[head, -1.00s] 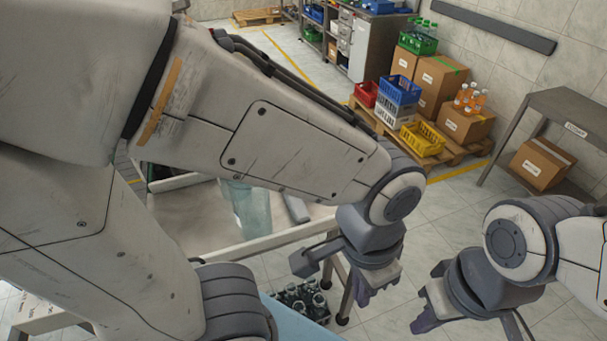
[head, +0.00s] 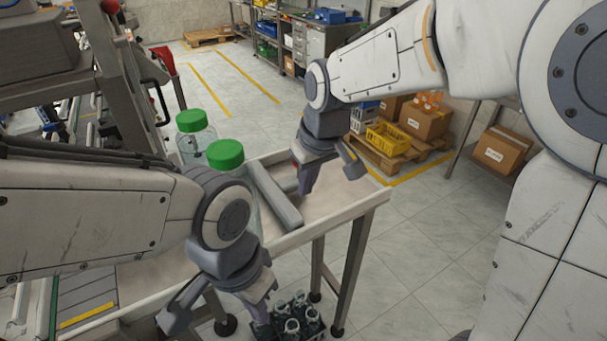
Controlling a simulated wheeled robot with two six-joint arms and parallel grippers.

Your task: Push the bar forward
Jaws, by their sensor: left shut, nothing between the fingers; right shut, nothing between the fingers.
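The grey bar (head: 273,196) lies on the light tray-like table top (head: 338,207), at its right part, running from far left to near right. My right gripper (head: 306,184) is shut and empty, pointing down over the table just right of the bar; whether it touches the bar I cannot tell. Two clear jars with green lids stand left of the bar, one at the back (head: 192,137) and one nearer (head: 226,156), partly hidden by my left arm.
A dark crate of several glass bottles (head: 292,328) is low beside the table, close to my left gripper. A metal machine frame (head: 125,85) stands at the left. Boxes and a yellow crate (head: 388,137) sit on a pallet behind. The floor right of the table is clear.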

